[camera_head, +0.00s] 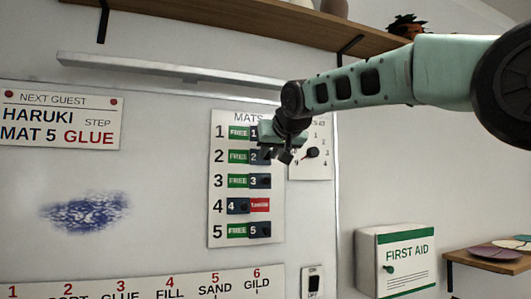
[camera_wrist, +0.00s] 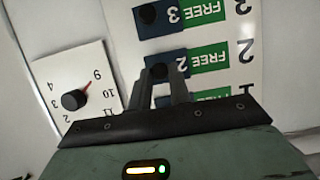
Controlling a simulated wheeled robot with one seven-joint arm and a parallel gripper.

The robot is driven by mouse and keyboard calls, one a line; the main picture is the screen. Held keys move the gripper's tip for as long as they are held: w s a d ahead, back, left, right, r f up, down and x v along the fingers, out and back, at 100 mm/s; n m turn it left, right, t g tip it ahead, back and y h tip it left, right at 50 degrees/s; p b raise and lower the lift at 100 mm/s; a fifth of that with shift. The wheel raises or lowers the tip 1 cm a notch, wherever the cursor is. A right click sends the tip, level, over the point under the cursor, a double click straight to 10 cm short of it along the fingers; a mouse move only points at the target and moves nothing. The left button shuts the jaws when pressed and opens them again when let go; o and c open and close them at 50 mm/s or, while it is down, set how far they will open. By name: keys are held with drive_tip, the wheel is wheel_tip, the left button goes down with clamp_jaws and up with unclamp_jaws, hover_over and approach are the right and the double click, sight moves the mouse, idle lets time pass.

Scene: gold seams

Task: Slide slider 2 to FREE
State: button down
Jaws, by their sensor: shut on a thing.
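The MATS board (camera_head: 217,232) on the wall has five numbered rows of dark blue sliders. Slider 2 (camera_head: 254,158) sits at the right end of its row, with the green FREE label (camera_head: 238,157) uncovered to its left. In the wrist view, slider 2 (camera_wrist: 152,61) appears upside down beside its FREE label (camera_wrist: 210,61). My gripper (camera_head: 277,155) is at slider 2 from the right in the head view. Its fingers (camera_wrist: 171,78) are shut on the slider's round dark knob, which they partly hide.
Sliders 1, 3 (camera_head: 259,181) and 5 (camera_head: 260,230) are also right, showing FREE. Slider 4 (camera_head: 237,206) is left, showing a red label (camera_head: 260,205). A dial panel (camera_head: 318,168) is close to the right. A first aid box (camera_head: 395,262) and shelf (camera_head: 490,256) stand farther right.

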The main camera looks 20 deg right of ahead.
drive_tip(key=shift+d, duration=0.2)
drive_tip(key=c, duration=1.3)
unclamp_jaws()
drive_tip(key=shift+d, duration=0.15)
drive_tip(key=shift+s+r, duration=0.1)
drive_tip(key=shift+s, duration=0.1)
drive_tip(key=b+v, duration=0.5)
drive_tip(key=v, duration=1.2)
drive_tip(key=shift+b, duration=0.3)
